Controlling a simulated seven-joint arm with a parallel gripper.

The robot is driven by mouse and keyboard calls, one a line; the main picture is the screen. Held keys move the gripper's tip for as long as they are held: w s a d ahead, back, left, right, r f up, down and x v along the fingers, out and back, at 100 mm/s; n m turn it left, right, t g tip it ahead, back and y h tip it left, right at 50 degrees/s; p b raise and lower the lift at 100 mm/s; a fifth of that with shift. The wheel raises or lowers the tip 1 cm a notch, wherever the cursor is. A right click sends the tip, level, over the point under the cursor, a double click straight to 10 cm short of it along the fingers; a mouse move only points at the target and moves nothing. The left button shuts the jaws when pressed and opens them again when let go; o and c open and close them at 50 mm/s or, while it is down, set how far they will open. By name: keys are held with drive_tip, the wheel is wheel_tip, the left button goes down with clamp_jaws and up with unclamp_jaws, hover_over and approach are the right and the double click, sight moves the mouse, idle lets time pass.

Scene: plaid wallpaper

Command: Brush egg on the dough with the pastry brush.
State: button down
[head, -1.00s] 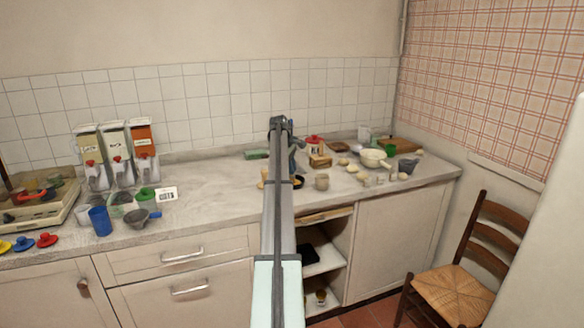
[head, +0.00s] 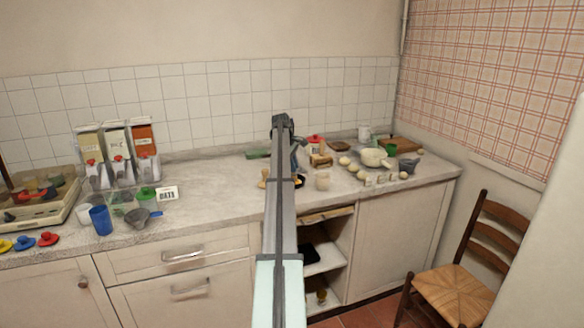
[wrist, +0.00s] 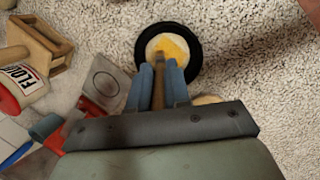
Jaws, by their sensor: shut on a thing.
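My gripper (wrist: 157,84) is shut on a brown wooden handle (wrist: 159,92), taken to be the pastry brush. The handle points at a round black dish (wrist: 192,72) in the wrist view. A pale round piece (wrist: 153,44), apparently the dough, lies in the dish with a yellow patch on it. I cannot tell whether the yellow is egg or the brush's tip, nor whether the tip touches. In the head view my arm hides part of the area, and my gripper (head: 297,160) points down over the counter.
A grey square plate (wrist: 106,80) lies nearer.

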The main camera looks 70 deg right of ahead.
drive_tip(key=shift+d, duration=0.2)
drive_tip(key=shift+a, duration=0.2)
drive_tip(key=shift+s+a, duration=0.1)
drive_tip(key=shift+a, duration=1.1)
drive_tip(key=shift+d, duration=0.1)
drive_tip(key=shift+d, duration=1.3)
drive_tip(key=shift+a, duration=0.2)
drive_tip(key=shift+a, duration=1.2)
drive_tip(key=shift+r, duration=0.1)
